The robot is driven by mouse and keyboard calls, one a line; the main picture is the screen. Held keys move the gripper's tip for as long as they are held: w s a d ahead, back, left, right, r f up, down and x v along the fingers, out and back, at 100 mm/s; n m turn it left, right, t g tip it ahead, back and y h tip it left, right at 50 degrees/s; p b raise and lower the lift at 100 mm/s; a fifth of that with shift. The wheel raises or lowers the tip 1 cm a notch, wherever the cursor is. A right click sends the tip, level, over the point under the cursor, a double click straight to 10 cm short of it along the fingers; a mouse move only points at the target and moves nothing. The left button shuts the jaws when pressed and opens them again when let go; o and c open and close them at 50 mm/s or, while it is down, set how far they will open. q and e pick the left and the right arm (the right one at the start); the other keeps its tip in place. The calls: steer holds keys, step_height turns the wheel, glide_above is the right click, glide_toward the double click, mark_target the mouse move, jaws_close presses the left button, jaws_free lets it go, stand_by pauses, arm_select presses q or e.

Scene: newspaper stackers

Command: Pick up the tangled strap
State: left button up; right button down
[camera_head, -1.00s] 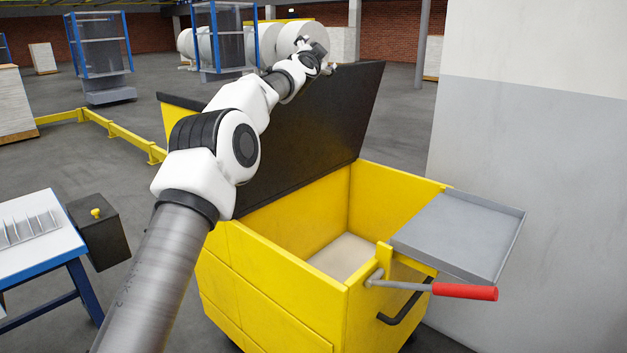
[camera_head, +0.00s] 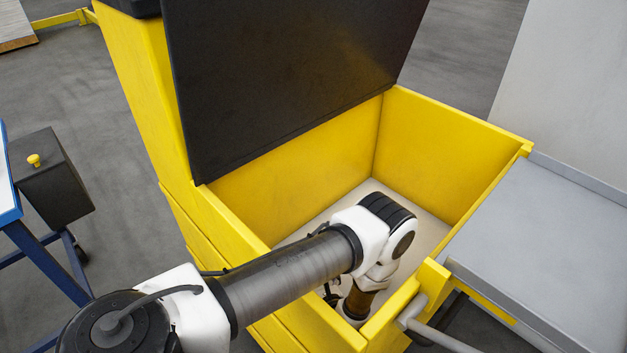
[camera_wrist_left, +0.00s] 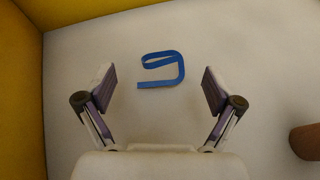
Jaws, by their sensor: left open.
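The tangled strap (camera_wrist_left: 163,70) is a blue band folded into a loop, lying on the pale floor inside the yellow bin. It shows in the left wrist view, just beyond and between the fingertips. My left gripper (camera_wrist_left: 159,85) is open, with one finger on each side of the strap's line and nothing between the pads. In the head view my left arm reaches down into the bin, and its wrist and the bin's near wall hide the strap and the gripper. My right gripper is not in view.
The yellow bin (camera_head: 448,150) has walls on all sides and a raised black lid (camera_head: 290,70) at its back left. A grey tray (camera_head: 560,240) sits at its right edge. A black box (camera_head: 50,180) stands at the left. Yellow walls (camera_wrist_left: 20,90) lie close at the left in the wrist view.

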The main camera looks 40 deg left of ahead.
arm_select(q)
steer(key=shift+w+a, duration=0.1)
steer(key=shift+a, duration=0.4)
steer(key=x, duration=0.6)
steer(key=shift+w+f, duration=0.1)
steer(key=shift+f, duration=0.05)
steer(key=shift+d, duration=0.1)
steer(key=c, duration=0.9)
